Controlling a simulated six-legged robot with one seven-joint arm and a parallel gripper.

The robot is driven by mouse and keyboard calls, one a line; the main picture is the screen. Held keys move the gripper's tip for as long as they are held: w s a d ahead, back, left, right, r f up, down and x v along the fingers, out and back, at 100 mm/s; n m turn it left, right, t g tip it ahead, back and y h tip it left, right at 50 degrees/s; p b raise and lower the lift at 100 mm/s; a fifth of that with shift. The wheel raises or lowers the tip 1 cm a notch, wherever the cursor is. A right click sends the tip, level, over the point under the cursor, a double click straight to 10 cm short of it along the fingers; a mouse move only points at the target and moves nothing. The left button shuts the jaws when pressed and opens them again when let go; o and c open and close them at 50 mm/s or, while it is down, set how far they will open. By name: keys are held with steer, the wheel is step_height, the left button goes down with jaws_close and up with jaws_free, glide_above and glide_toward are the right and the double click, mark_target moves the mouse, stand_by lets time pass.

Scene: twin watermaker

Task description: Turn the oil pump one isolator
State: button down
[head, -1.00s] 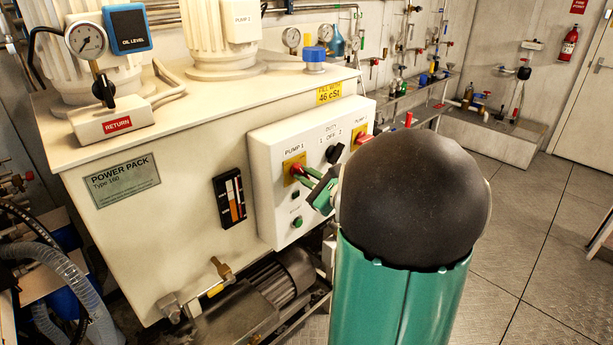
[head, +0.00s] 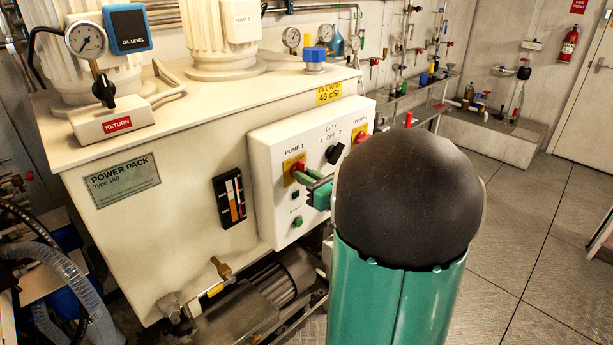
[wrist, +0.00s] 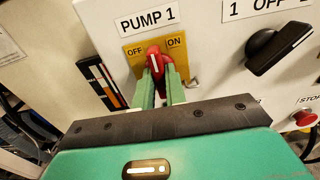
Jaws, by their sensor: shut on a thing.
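The pump 1 isolator is a red knob (wrist: 154,58) with a white line, on a yellow plate (wrist: 133,57) marked OFF and ON under the PUMP 1 label. The white line points up between the two words. My gripper (wrist: 159,85) has its two green fingers shut on the red knob, one on each side. In the head view the isolator (head: 294,167) is at the left of the white control panel (head: 266,150), and my gripper (head: 309,180) reaches it from the right. My dark arm joint hides part of the panel's right side.
A black duty switch (wrist: 279,47) is right of the isolator, with a red stop button (wrist: 304,117) below it. A green button (head: 298,222) sits low on the panel. A motor (head: 262,290) and brass valve lie below the tank.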

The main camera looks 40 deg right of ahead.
steer(key=shift+s, duration=0.1)
steer(key=c, duration=1.5)
jaws_free()
steer(key=shift+c, duration=0.2)
steer(key=shift+o, duration=0.5)
steer(key=s, duration=1.3)
steer(key=shift+s+d, duration=0.15)
steer(key=shift+s, duration=0.2)
